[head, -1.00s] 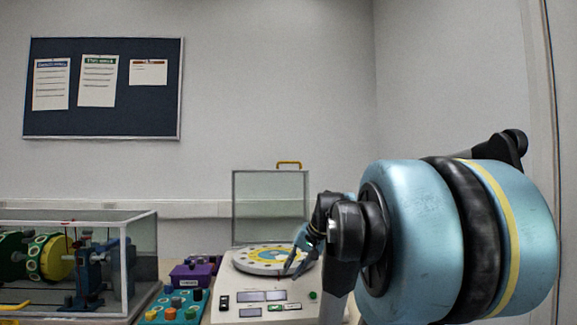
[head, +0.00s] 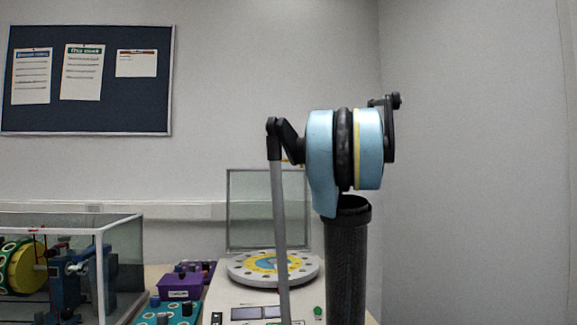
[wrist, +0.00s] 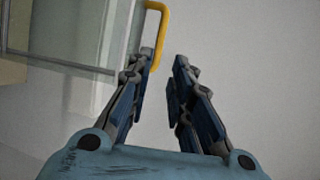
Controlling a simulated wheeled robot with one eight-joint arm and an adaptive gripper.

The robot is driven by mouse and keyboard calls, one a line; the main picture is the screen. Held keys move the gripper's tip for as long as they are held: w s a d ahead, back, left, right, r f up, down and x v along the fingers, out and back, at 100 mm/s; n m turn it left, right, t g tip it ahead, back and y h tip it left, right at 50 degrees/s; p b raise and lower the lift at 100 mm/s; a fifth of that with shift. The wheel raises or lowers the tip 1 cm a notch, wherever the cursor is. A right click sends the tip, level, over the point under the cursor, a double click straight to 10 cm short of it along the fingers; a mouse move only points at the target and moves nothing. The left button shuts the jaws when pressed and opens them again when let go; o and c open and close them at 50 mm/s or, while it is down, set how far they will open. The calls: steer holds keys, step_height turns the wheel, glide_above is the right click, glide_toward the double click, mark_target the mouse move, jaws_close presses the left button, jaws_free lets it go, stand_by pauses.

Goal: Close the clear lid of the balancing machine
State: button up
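The balancing machine (head: 240,295) has a round grey and yellow turntable (head: 240,268) on top. Its clear lid (head: 255,205) stands upright and open behind the turntable. The yellow handle on the lid's top edge is mostly hidden behind my arm in the head view. In the wrist view, the lid's pane and frame (wrist: 60,65) fill the upper left, and the yellow handle (wrist: 164,25) is beside my left fingertip. My gripper (wrist: 165,57) is open and empty, with the handle ahead at its left finger. I cannot tell whether they touch. The head view does not show the fingers clearly.
A purple box (head: 185,283) and a teal control box (head: 165,312) stand left of the machine. A glass-walled case (head: 125,262) with machinery is farther left. A plain wall stands behind, with a dark notice board (head: 120,112) at upper left.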

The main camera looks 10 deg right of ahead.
mark_target(290, 160)
steer(key=x, duration=1.5)
steer(key=shift+a+f, duration=0.15)
steer(key=shift+c, duration=0.2)
jaws_close()
